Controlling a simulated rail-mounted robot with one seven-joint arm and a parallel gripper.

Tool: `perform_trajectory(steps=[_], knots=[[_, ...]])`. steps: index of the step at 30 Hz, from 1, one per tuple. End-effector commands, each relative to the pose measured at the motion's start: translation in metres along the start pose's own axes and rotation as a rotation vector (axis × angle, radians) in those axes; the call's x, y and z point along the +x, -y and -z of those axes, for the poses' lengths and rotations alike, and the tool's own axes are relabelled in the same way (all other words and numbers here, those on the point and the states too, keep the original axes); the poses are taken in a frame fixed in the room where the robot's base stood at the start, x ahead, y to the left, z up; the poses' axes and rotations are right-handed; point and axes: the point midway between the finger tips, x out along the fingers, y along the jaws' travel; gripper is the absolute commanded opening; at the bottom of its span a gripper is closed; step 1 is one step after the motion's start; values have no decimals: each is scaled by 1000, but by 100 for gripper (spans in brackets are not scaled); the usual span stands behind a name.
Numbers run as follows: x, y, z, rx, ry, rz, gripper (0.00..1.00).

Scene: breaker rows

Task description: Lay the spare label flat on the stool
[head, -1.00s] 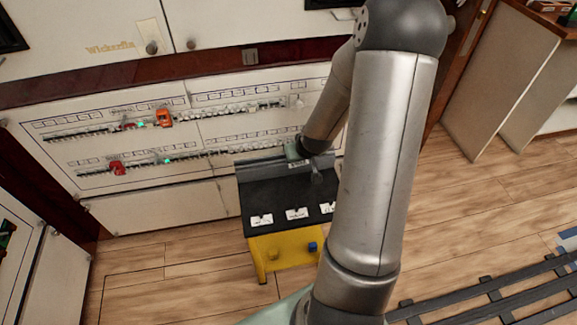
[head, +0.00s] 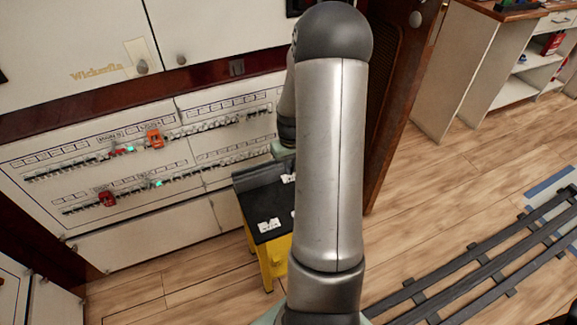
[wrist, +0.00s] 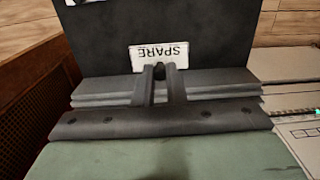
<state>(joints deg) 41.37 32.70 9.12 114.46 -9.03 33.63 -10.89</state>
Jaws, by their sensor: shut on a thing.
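The white spare label (wrist: 165,55), its word SPARE upside down, lies in front of my fingertips in the wrist view. My gripper (wrist: 160,73) is shut on a small dark tab at the label's near edge. The stool's black top (wrist: 200,18) fills the view behind the label; I cannot tell whether the label touches it. In the head view, the yellow stool (head: 252,205) with its black top stands before the panel, partly hidden by my arm. My fingertips are hidden there.
A white label (head: 268,225) lies on the stool's front part, with another partly hidden beside it. The breaker panel (head: 130,205) with red and orange devices stands behind and left. Dark rails (head: 480,265) run along the floor at right.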

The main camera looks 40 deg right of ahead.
Motion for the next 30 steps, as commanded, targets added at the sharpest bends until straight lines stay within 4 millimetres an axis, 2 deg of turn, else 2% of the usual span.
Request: perform_trajectory(steps=[5, 24, 30], knots=[[-6, 1, 0, -7, -1, 0, 0], [65, 1, 0, -7, 0, 1, 0], [81, 1, 0, -7, -1, 1, 0]])
